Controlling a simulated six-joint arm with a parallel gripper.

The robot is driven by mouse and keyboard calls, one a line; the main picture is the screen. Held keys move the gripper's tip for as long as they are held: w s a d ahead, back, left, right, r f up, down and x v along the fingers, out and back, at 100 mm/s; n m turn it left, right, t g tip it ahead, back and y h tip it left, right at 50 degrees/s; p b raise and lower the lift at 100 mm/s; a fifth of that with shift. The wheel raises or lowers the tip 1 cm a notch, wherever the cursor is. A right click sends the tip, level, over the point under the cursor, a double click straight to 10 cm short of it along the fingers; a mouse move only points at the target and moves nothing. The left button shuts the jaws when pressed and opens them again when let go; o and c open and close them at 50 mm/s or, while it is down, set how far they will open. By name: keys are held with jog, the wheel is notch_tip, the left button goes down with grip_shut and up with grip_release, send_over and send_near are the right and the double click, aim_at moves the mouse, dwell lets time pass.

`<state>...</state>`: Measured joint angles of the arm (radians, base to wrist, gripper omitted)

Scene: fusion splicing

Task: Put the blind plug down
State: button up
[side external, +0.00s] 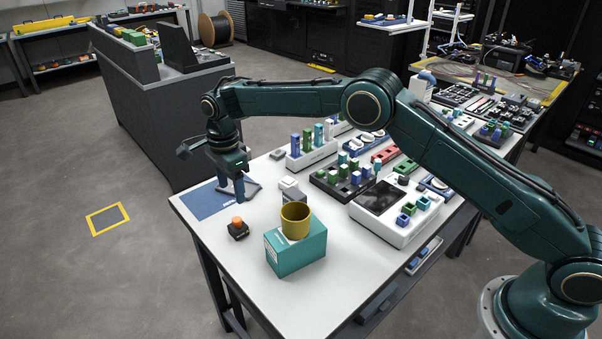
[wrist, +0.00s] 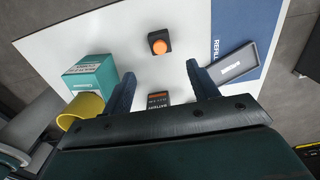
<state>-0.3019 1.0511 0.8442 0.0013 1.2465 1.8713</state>
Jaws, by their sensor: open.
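I cannot pick out the blind plug for certain in either view.
A black block with an orange top (side external: 238,228) stands in front of the mat. A teal box (side external: 297,250) with a yellow cup (side external: 296,219) is further right. A black-and-orange battery box (wrist: 158,98) shows between the fingers. Racks of coloured parts (side external: 345,179) fill the table behind.

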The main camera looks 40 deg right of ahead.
dwell(0.4)
jog(key=s+d+r+n+t, duration=0.1)
jog(key=s+d+r+n, duration=0.45)
jog(key=s+r, duration=0.5)
jog(key=s+d+r+n+t, duration=0.2)
jog(key=s+d+r+n, duration=0.35)
jog(key=r, duration=0.75)
jog(key=s+d+f+n+t, duration=0.1)
jog(key=s+d+n, duration=0.2)
jog(key=s, duration=1)
jog(key=s+d+f+n+t, duration=0.1)
jog(key=s+d+n, duration=0.3)
jog(key=s, duration=1)
jog(key=shift+d+f+t, duration=0.3)
jog(key=shift+d+f, duration=0.2)
jog(key=shift+f, duration=0.25)
